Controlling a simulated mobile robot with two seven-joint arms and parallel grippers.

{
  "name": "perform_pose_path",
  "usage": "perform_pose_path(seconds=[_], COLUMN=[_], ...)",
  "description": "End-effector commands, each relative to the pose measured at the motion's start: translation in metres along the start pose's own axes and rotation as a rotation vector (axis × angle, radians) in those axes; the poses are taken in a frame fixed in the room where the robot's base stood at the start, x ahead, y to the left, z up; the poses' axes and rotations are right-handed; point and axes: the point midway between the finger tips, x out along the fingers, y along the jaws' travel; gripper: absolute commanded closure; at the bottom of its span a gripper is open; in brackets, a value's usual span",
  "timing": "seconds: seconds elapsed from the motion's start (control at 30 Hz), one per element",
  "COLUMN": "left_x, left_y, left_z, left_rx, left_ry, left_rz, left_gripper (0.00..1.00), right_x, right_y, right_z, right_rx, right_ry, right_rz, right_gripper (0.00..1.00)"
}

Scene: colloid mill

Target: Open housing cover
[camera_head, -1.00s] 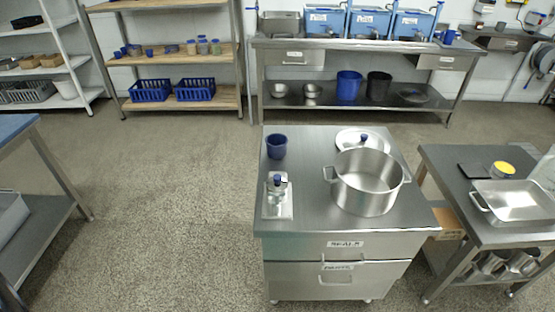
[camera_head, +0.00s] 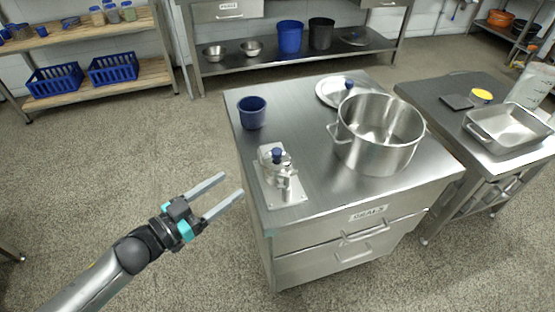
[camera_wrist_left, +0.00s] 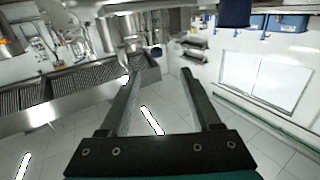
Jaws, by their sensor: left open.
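The small colloid mill (camera_head: 278,178) stands on its plate at the front left of the steel cabinet top. It has a metal body, and a blue knob (camera_head: 277,153) sits on top of it. Its cover appears to be in place, but the detail is small. My left gripper (camera_head: 232,186) is open and empty, left of the cabinet and a short way from the mill. In the left wrist view its two fingers (camera_wrist_left: 158,75) are spread with nothing between them. My right gripper is in neither view.
A blue cup (camera_head: 252,112) stands behind the mill. A side table with a steel tray (camera_head: 506,128) is further right. The floor left of the cabinet is clear.

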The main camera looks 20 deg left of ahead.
Motion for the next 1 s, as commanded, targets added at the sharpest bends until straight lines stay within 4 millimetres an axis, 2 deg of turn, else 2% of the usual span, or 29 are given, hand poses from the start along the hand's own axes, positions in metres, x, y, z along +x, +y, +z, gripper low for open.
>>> perform_pose_path(seconds=[0.1, 0.27, 1.0], left_x=[0.004, 0.019, 0.127], left_y=[0.005, 0.006, 0.009], left_z=[-0.009, -0.012, -0.013], left_rx=[0.004, 0.006, 0.005], left_ry=[0.024, 0.029, 0.027], left_rz=[0.03, 0.033, 0.03], left_gripper=[0.36, 0.36, 0.36], right_x=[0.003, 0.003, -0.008], right_y=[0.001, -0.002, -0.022], right_z=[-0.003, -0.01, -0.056], right_rx=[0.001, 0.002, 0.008], right_ry=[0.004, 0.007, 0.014], right_rz=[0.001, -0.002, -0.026], right_gripper=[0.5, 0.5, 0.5])
